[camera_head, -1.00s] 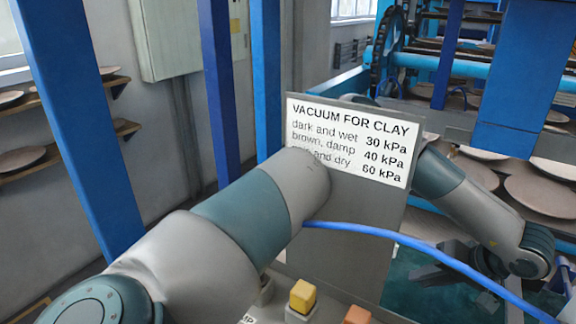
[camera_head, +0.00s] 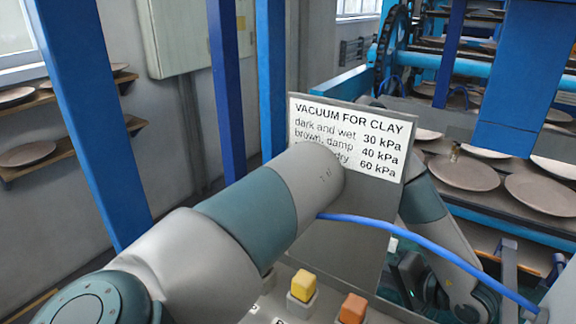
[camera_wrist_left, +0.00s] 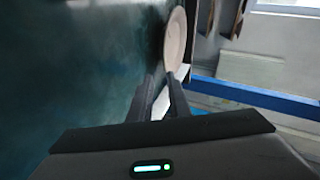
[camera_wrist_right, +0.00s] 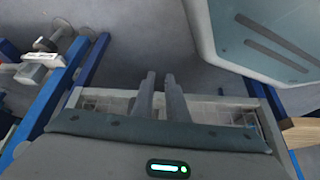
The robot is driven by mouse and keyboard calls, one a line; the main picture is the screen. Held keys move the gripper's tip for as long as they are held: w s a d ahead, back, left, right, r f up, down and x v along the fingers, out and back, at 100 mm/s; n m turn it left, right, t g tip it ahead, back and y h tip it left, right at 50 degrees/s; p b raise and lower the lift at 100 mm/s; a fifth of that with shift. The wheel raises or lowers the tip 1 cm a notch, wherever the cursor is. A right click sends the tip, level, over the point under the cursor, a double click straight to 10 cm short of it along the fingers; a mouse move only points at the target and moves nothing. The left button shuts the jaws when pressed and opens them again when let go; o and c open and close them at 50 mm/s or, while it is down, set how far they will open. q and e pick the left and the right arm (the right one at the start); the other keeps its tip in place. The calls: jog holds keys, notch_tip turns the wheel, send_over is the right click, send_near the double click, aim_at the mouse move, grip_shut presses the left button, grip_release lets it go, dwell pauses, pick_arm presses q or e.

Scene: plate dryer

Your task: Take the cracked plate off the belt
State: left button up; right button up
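Several pale round plates lie on the dark belt at the right of the head view; one (camera_head: 464,173) has a small upright brownish thing at its far edge. I cannot make out a crack on any plate. In the right wrist view my right gripper (camera_wrist_right: 160,78) has empty, parted fingers above grey floor.
A blue hose (camera_head: 400,235) crosses the front. Blue posts (camera_head: 90,120) and wall shelves (camera_head: 70,145) with plates are at left.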

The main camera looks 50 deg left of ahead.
pick_arm(q)
jog(key=shift+s+a+r, duration=0.15)
jog(key=shift+s+a, duration=0.2)
jog(key=shift+s, duration=0.1)
jog(key=shift+a, duration=0.1)
pick_arm(e)
jog(key=shift+r, duration=0.1)
